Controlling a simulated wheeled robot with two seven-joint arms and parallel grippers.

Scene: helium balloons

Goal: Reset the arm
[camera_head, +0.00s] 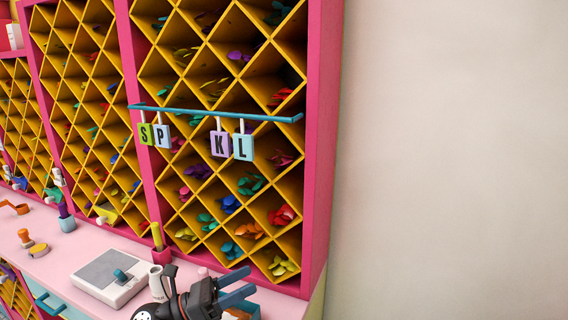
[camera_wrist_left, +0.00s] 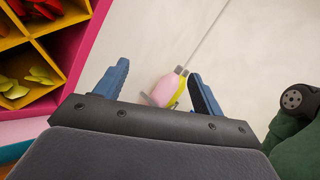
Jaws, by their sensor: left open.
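My left gripper (camera_head: 250,281) is low in the head view, over the right end of the pink counter (camera_head: 50,268). Its two blue fingers point right and stand apart, with nothing between them that I can see. In the left wrist view the same gripper (camera_wrist_left: 158,72) is open. A pink and yellow item (camera_wrist_left: 168,90) shows past its fingers, seemingly farther off near the pale floor. My right gripper is in neither view.
A pink shelf with yellow diamond compartments (camera_head: 225,75) holds colored balloons behind the counter. A teal rail (camera_head: 215,112) carries letter tags. A scale-like box (camera_head: 108,278) stands left of the gripper. A dark green shape (camera_wrist_left: 298,130) is close at right in the wrist view.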

